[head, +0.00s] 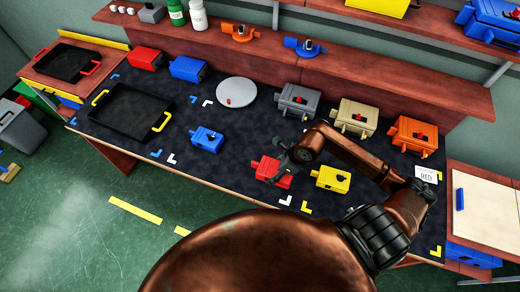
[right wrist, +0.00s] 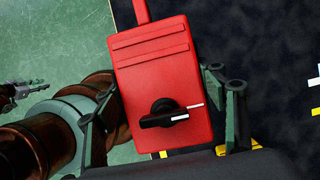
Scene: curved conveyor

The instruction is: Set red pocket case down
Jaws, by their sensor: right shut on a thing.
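The red pocket case (head: 271,171) is at the front of the dark work mat, left of a yellow case (head: 332,178). My right gripper (head: 287,160) is shut on it. In the right wrist view the red case (right wrist: 158,80) sits between the two fingers, with its black knob facing the camera and a red strap-like part at its far end. I cannot tell whether its underside touches the mat. At the left edge of the right wrist view a grey metal part, apparently my left gripper (right wrist: 16,91), shows small; its jaws are unclear.
A blue case (head: 206,139) stands on the mat to the left; grey (head: 298,101), tan (head: 355,117) and orange (head: 413,135) cases line the back. A round grey plate (head: 236,92) and a black tray (head: 130,114) lie further left. Corner marks dot the mat. A "RED" card (head: 427,174) stands right.

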